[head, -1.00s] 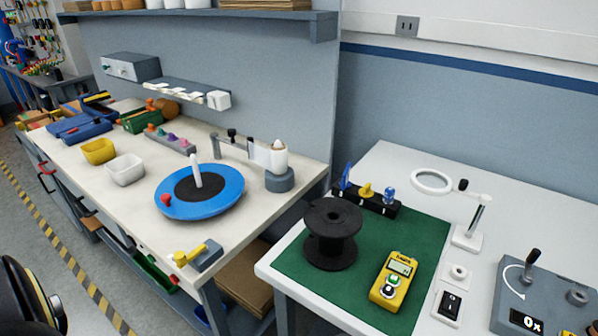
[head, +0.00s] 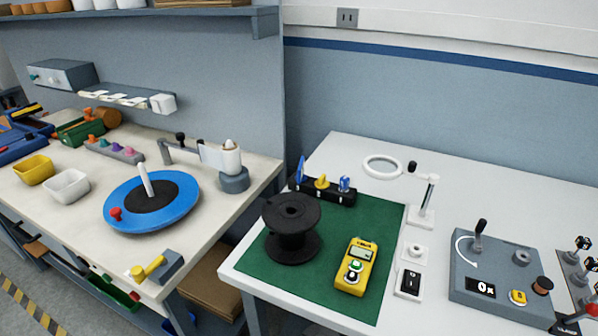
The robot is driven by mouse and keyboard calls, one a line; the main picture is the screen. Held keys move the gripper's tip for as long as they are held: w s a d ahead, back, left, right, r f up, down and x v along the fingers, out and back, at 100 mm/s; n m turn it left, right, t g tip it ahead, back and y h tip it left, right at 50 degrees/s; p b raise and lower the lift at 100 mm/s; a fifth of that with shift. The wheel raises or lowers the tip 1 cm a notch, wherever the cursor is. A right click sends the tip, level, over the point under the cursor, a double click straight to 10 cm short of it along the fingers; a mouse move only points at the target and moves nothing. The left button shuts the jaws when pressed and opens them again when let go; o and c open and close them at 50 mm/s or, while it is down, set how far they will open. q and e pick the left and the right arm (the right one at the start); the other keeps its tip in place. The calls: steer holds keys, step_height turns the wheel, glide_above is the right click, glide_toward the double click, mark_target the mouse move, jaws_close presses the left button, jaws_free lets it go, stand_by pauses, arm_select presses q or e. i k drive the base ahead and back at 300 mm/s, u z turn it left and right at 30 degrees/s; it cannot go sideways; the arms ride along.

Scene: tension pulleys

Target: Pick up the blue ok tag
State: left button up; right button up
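A small black rack (head: 326,195) stands at the back left of the green mat. A thin blue upright piece (head: 301,169) is at its left end and a short blue piece (head: 344,184) at its right end, with a yellow piece (head: 321,181) between them. No lettering is legible on either blue piece, so I cannot tell which one is the ok tag. Neither of my grippers shows in the head view.
A black spool (head: 291,228) and a yellow meter (head: 357,267) stand on the green mat (head: 325,287). A ring magnifier (head: 383,166) and a grey control box (head: 500,275) are to the right. The left bench holds a blue turntable (head: 185,207). White tabletop behind the control box is clear.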

mark_target(300, 177)
steer(key=k, duration=0.5)
steer(key=u, duration=1.35)
steer(key=i, duration=1.15)
steer(key=z, duration=2.65)
